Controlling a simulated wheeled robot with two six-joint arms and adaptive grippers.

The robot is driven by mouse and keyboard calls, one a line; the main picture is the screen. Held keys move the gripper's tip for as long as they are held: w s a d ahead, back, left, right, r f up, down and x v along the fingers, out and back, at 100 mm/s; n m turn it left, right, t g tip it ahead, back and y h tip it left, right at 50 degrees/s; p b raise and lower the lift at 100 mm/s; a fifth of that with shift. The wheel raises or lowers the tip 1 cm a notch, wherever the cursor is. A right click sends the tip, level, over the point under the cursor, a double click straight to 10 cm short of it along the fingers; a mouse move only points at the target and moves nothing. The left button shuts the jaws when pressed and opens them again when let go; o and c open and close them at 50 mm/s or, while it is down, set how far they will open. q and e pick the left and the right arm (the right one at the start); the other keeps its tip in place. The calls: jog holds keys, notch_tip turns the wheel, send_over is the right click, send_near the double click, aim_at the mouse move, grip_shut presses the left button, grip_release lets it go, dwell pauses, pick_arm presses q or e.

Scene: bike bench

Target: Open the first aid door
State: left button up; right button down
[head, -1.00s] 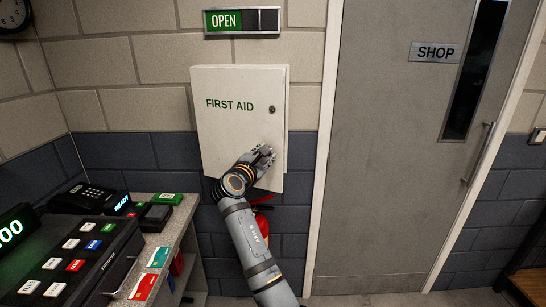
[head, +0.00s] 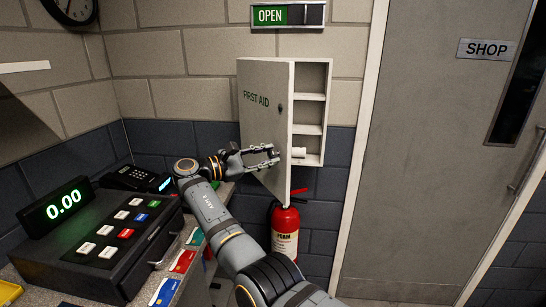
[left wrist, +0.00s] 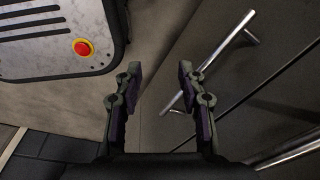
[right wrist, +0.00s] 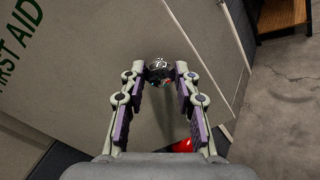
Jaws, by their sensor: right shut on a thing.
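The white first aid door (head: 262,105), lettered FIRST AID, stands swung open toward the left. The white cabinet (head: 328,100) behind it shows its shelves on the right side. My right gripper (head: 274,153) is at the lower free edge of the door. In the right wrist view its fingers are closed around a dark round knob (right wrist: 160,71) on the door face. My left gripper (left wrist: 158,78) shows only in the left wrist view, with its fingers apart and nothing between them.
A red fire extinguisher (head: 286,232) hangs below the cabinet. A cash register (head: 105,240) and card terminal stand on the counter at left. A grey SHOP door (head: 430,150) is at right. Near the left gripper is a metal bar handle (left wrist: 222,47).

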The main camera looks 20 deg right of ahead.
jog(key=shift+a, duration=0.45)
jog(key=c, duration=1)
grip_release()
send_near(279, 120)
jog(key=d, duration=0.5)
jog(key=shift+w+f, duration=0.1)
jog(key=shift+w, duration=0.25)
